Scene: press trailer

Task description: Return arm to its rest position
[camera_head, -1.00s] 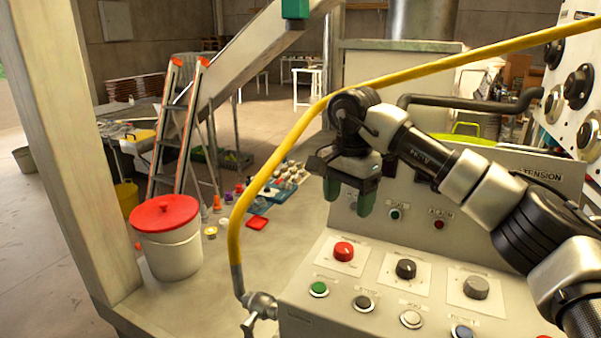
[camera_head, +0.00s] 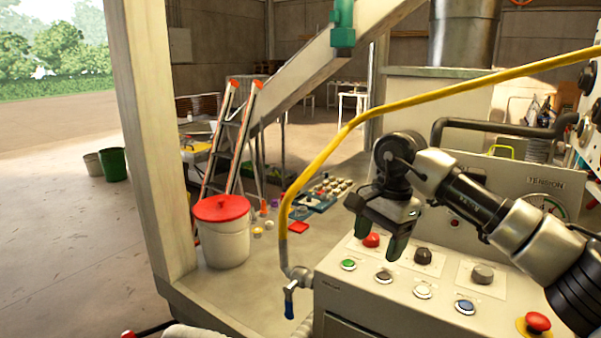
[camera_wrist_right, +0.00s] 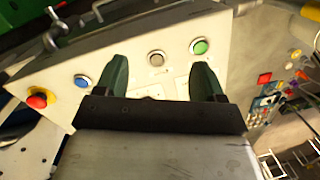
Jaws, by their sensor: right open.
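My right arm (camera_head: 515,222) comes in from the right in the head view. Its gripper (camera_head: 378,240) hangs above the sloped control panel, fingers pointing down, apart and empty. In the right wrist view the two green fingertips (camera_wrist_right: 160,75) are wide apart with nothing between them. Below is the control panel (camera_head: 345,294) with a green button (camera_head: 348,264), a red knob (camera_head: 371,240), a black knob (camera_head: 423,256), a grey knob (camera_head: 482,274), a white button (camera_head: 422,291) and a blue button (camera_head: 464,307).
A yellow hose (camera_head: 330,150) arches behind the gripper to a valve (camera_head: 298,277) at the panel's left. A red emergency button (camera_head: 537,322) sits at the right. A red-lidded white bucket (camera_head: 223,238) and a ladder (camera_head: 228,140) stand left. Open floor (camera_head: 60,230) lies far left.

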